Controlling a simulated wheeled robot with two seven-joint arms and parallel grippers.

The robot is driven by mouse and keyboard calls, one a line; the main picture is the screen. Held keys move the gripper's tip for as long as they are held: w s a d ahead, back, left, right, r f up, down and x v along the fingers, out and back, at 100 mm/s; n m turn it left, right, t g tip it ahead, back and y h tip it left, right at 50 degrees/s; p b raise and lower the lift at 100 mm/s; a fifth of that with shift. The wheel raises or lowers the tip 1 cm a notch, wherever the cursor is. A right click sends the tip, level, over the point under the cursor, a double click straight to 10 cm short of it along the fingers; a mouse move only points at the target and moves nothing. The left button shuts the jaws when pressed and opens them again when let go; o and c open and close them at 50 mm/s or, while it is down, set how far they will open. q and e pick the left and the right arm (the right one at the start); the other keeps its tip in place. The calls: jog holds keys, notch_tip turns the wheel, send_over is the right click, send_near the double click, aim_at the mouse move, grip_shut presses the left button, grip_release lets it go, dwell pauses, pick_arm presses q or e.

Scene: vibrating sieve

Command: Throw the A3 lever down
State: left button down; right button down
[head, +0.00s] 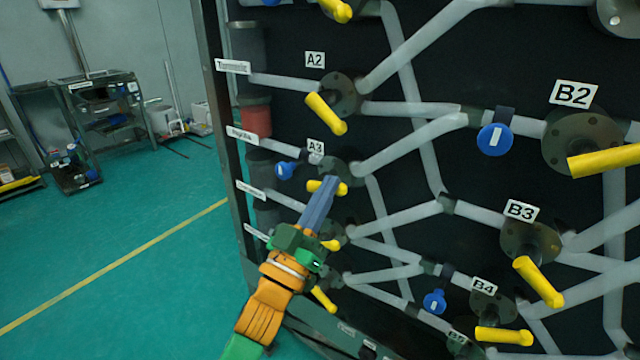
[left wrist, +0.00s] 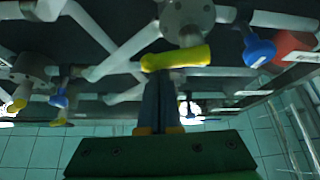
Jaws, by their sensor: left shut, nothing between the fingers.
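The A3 lever (head: 342,188) is a yellow handle on a dark round hub below the A3 label (head: 315,148). Its handle lies nearly level in the head view, with its middle covered by my fingers. My left gripper (head: 328,182) is shut and empty, its blue-grey fingertips at the handle. In the left wrist view the yellow handle (left wrist: 178,57) crosses just beyond the tips of the shut fingers (left wrist: 160,82). They look close to or touching it; I cannot tell which. My right gripper is not in view.
The dark panel carries pale pipes and other yellow levers, including A2 (head: 326,114), B2 (head: 605,160) and B3 (head: 538,282). Blue knobs stick out, one beside A3 (head: 285,170). More yellow levers sit close below my gripper. The green floor (head: 120,250) at left is open.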

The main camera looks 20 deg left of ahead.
pick_arm(q)
jog(key=shift+f+m+g+h, duration=0.55)
jog(key=shift+m+g+h, duration=0.65)
jog(key=shift+m, duration=1.35)
jog(key=shift+f+m+g+h, duration=0.6)
jog(key=shift+m+h, duration=1.05)
jog(key=shift+m, duration=0.95)
jog(key=shift+f+m+g+h, duration=0.55)
jog(key=shift+m+g+h, duration=0.65)
jog(key=shift+m, duration=1.35)
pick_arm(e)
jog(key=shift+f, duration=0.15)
pick_arm(q)
jog(key=shift+t+h, duration=0.25)
jog(key=shift+t, duration=0.05)
